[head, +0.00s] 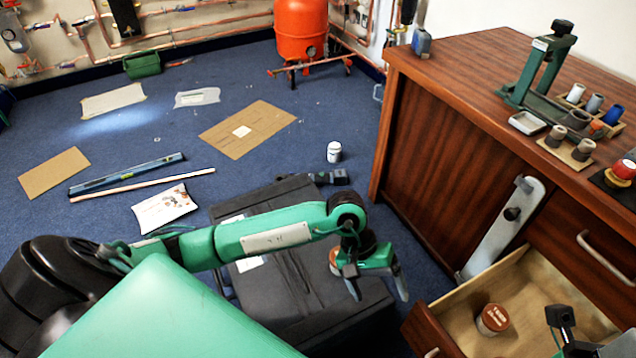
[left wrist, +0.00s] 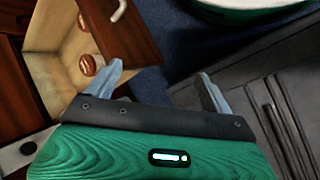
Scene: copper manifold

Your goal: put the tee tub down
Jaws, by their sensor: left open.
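A tub with a brown lid and small white lettering (head: 494,319) stands upright in the open wooden drawer; the lettering is too small to read surely. The left wrist view shows two round brown lids in the drawer, one nearer (left wrist: 92,64) and one farther (left wrist: 88,22). My left gripper (head: 378,287) is open above the black case, to the left of the drawer, with nothing between its fingers. A small brown-and-white round thing (head: 335,262) shows partly behind it. My right gripper (head: 562,330) shows only in part at the lower right, above the drawer.
The open drawer (head: 426,325) juts from the wooden bench (head: 450,130). A black case (head: 290,285) lies below my left arm. A white-lidded pot (head: 334,152) stands on the blue floor. A green press (head: 540,75) and several fittings stand on the bench top.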

